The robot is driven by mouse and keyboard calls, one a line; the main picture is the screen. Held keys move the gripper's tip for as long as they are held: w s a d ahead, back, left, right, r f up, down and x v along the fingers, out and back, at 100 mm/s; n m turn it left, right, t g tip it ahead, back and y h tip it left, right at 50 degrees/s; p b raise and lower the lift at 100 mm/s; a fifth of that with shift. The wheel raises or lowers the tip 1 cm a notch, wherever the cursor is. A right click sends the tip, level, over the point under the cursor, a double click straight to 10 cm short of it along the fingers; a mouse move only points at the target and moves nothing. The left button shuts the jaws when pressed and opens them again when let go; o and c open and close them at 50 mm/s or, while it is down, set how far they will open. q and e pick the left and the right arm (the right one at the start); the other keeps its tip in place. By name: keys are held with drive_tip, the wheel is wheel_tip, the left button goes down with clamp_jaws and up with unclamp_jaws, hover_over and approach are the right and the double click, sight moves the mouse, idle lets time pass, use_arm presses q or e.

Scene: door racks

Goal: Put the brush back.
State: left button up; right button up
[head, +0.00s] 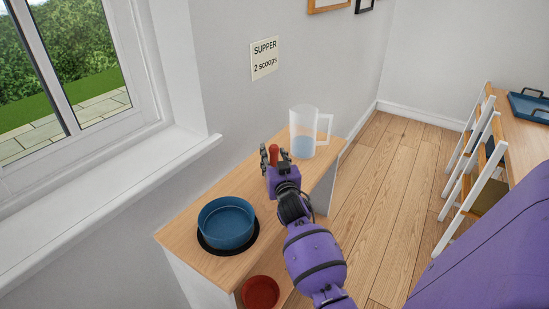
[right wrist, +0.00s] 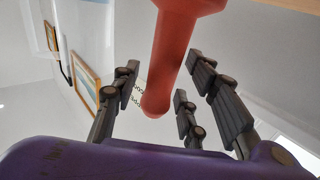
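A red handle (head: 273,154) with a rounded tip stands upright near the back wall side of the wooden counter. Only the handle and a wider collar show in the right wrist view (right wrist: 172,50); no bristles are visible, so I cannot tell if it is the brush. My right gripper (head: 277,149) is open around the handle. In the right wrist view its fingers (right wrist: 162,75) stand on both sides of it with gaps showing. My left gripper is out of view.
A clear jug (head: 304,130) with bluish contents stands just behind the gripper. A blue bowl (head: 227,222) sits on a black round mat (head: 236,250) at the near end. A red bowl (head: 261,292) is lower down. A sign (head: 264,59) reads "SUPPER 2 scoops".

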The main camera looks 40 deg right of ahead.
drive_tip(key=shift+r, duration=0.3)
drive_tip(key=v, duration=1.2)
drive_tip(key=shift+f, duration=0.15)
